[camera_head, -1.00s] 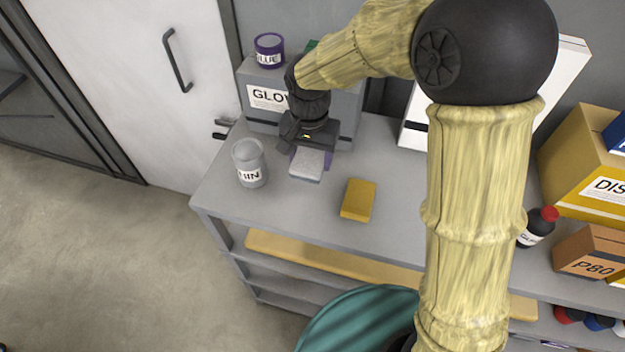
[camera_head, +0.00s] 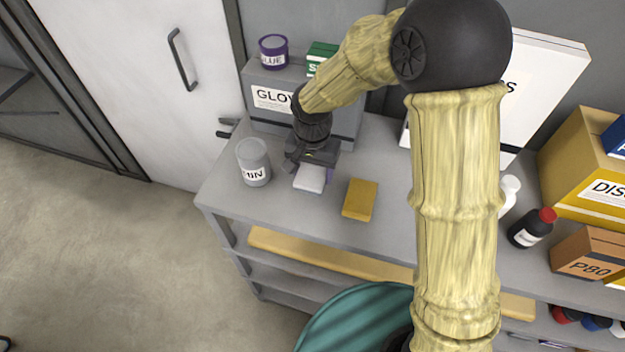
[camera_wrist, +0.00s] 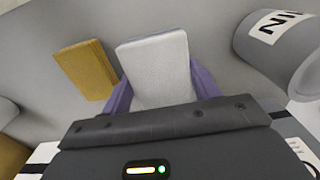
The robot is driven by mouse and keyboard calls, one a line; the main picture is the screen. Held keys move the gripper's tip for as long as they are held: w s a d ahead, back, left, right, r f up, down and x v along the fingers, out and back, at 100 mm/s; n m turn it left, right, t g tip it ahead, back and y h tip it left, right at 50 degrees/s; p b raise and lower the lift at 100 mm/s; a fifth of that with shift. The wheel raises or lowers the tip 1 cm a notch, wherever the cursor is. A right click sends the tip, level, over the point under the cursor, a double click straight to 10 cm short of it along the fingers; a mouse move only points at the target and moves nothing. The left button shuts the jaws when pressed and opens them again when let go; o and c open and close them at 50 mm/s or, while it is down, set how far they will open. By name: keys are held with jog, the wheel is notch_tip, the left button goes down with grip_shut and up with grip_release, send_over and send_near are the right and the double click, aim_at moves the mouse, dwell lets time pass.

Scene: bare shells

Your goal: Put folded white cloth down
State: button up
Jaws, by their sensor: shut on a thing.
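The folded white cloth (camera_head: 310,178) is between the fingers of my gripper (camera_head: 311,170), over the left part of the grey shelf top (camera_head: 285,205). In the wrist view the cloth (camera_wrist: 157,70) is a pale block with purple fingers on both sides, and my gripper (camera_wrist: 160,88) is shut on it. The cloth is at or very near the shelf surface; I cannot tell whether it touches. Its rear end is hidden by my gripper.
A grey tin (camera_head: 253,163) stands close on the left, a yellow block (camera_head: 360,199) lies to the right. A grey glove box (camera_head: 272,98) with a purple tin (camera_head: 273,52) on top stands behind.

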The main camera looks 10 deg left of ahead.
aim_at(312, 180)
notch_tip(312, 180, down, 4)
jog(key=shift+r+p, duration=0.1)
jog(key=shift+p, duration=0.7)
jog(key=shift+f, duration=0.4)
jog(key=shift+w+f, duration=0.1)
jog(key=shift+f, duration=0.15)
jog(key=o, duration=1.1)
jog(key=shift+r, duration=0.15)
notch_tip(312, 180, up, 17)
jog(key=b, duration=0.5)
jog(key=shift+s+d+r+b, duration=0.15)
jog(key=shift+s+d+b, duration=0.1)
jog(key=shift+s+b, duration=0.1)
jog(key=shift+w+d, duration=0.1)
